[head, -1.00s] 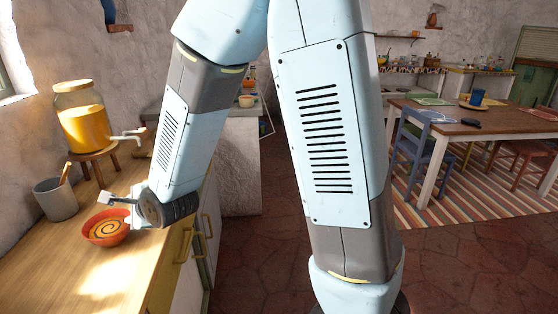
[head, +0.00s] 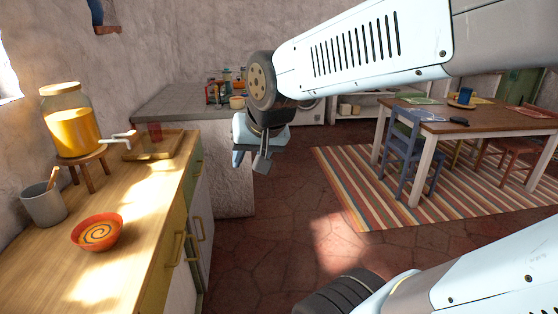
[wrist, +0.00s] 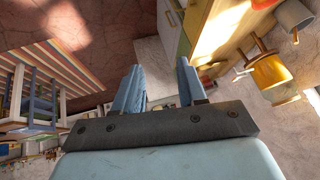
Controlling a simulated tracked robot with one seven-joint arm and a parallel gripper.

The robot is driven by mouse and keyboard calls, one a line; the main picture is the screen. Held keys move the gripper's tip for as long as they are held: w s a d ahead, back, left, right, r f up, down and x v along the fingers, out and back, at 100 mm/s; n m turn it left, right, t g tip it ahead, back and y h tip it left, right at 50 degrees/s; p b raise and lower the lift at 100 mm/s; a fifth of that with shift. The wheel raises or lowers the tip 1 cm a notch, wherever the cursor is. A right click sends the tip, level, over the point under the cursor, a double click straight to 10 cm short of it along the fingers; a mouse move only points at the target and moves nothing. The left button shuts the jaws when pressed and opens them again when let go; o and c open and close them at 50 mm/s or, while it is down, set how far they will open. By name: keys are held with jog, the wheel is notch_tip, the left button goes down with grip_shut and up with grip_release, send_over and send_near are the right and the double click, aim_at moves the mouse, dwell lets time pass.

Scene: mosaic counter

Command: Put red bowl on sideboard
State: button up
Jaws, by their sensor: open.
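The red bowl (head: 97,232) with a spiral pattern inside stands upright on the wooden sideboard (head: 130,250) at the left of the head view. My gripper (head: 262,160) is in the air over the floor, to the right of the sideboard and well apart from the bowl. In the wrist view my gripper (wrist: 160,85) is open, with nothing between its two fingers. The bowl does not show clearly in the wrist view.
A juice dispenser (head: 72,125) on a wooden stand, a grey pot (head: 43,204) with a spoon and a wooden tray (head: 150,146) with a red cup stand on the sideboard. A blue chair (head: 408,155) and a dining table (head: 470,127) are at right. Tiled floor (head: 265,240) is clear between.

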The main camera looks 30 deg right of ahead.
jog(key=s+d+r+n+g, duration=0.1)
jog(key=s+d+n, duration=0.1)
jog(key=s, duration=0.4)
jog(key=shift+s+d+r+n+h, duration=0.15)
jog(key=shift+s+d+n+h, duration=0.2)
jog(key=shift+d, duration=0.25)
jog(key=shift+w, duration=0.1)
